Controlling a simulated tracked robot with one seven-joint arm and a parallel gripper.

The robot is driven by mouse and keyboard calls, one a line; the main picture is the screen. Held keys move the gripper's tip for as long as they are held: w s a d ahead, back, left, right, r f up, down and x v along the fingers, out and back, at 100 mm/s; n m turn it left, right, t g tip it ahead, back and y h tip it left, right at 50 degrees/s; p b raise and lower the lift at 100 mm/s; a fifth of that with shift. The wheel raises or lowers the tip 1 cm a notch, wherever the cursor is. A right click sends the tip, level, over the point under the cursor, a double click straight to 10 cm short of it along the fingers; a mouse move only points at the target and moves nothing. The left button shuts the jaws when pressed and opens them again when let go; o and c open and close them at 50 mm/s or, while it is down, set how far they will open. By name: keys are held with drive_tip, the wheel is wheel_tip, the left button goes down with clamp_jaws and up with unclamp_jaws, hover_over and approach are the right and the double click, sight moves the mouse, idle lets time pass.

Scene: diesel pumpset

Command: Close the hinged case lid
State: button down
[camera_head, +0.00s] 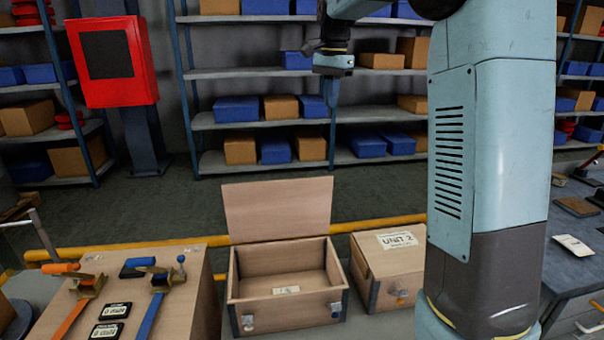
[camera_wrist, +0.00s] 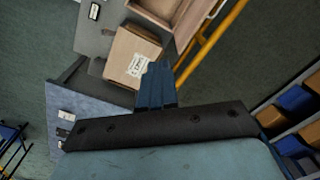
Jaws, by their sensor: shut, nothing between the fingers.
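A wooden case (camera_head: 285,314) stands open in the lower middle of the head view. Its hinged lid (camera_head: 278,207) stands up at the back edge, tilted slightly back. A small white label lies inside the case and metal latches show on its front. Part of the open case (camera_wrist: 172,12) shows at the top of the wrist view. My gripper (camera_head: 332,102) hangs fingers down, above and to the right of the lid, apart from it. The gripper (camera_wrist: 156,72) also shows in the wrist view, shut and empty.
A closed wooden case labelled UNIT 2 (camera_head: 392,268) stands right of the open case. A wooden box top (camera_head: 140,275) with orange and blue levers is at left. A yellow rail (camera_head: 190,243) runs behind the cases. Shelves (camera_head: 260,122) and a red panel (camera_head: 112,60) stand farther back.

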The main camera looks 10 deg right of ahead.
drive_tip(key=w+a+f+m+g, duration=0.2)
drive_tip(key=w+f+m, duration=0.2)
drive_tip(key=w+f, duration=0.65)
drive_tip(key=w+a+f+m+g, duration=0.2)
drive_tip(key=w+a+f+m, duration=0.15)
drive_tip(key=w+f, duration=0.65)
drive_tip(key=s+d+f, duration=0.1)
drive_tip(key=s+f, duration=0.5)
drive_tip(key=f, duration=0.2)
drive_tip(key=shift+s+m, duration=0.1)
drive_tip(key=shift+m, duration=0.15)
